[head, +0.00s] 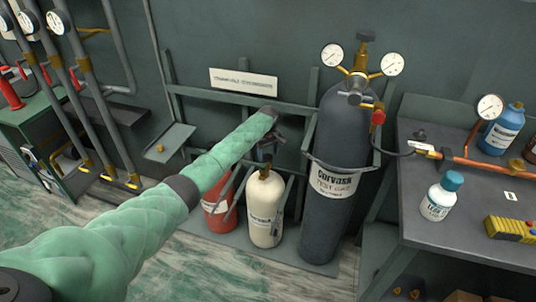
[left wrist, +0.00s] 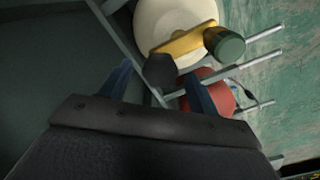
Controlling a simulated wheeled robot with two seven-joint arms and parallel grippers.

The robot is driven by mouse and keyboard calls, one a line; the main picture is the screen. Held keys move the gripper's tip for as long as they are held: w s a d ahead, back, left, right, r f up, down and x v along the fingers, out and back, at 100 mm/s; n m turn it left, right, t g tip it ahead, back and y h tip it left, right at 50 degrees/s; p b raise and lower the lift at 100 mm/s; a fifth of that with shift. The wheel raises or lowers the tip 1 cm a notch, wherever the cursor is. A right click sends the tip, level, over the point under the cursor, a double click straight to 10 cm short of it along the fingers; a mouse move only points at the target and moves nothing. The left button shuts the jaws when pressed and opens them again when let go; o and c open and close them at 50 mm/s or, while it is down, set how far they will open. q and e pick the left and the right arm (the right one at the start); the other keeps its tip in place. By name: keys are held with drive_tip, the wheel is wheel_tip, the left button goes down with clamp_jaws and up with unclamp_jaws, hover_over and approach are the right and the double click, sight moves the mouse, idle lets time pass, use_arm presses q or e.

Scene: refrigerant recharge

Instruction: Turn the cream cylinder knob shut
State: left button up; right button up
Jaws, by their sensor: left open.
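The cream cylinder (head: 263,215) stands upright by the wall between a red cylinder and a tall dark cylinder. Its brass valve and dark knob (head: 266,160) are on top, just below my left gripper (head: 277,138). In the left wrist view, the cream cylinder's top (left wrist: 150,17) shows beyond the fingers. Its brass valve (left wrist: 186,43) has a dark green round part (left wrist: 225,45) at one end and a dark grey part (left wrist: 160,70) at the other. The left gripper (left wrist: 158,85) is open, with the grey part showing between its fingers. Contact cannot be told. My right gripper is out of view.
The red cylinder (head: 215,214) and the tall dark cylinder (head: 338,135) with gauges flank the cream one closely. Rack bars (head: 240,96) run behind them. A workbench (head: 455,222) with bottles stands at the right, and pipes (head: 90,110) at the left.

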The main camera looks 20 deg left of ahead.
use_arm(q)
drive_tip(key=shift+f, duration=0.25)
drive_tip(key=c, duration=1)
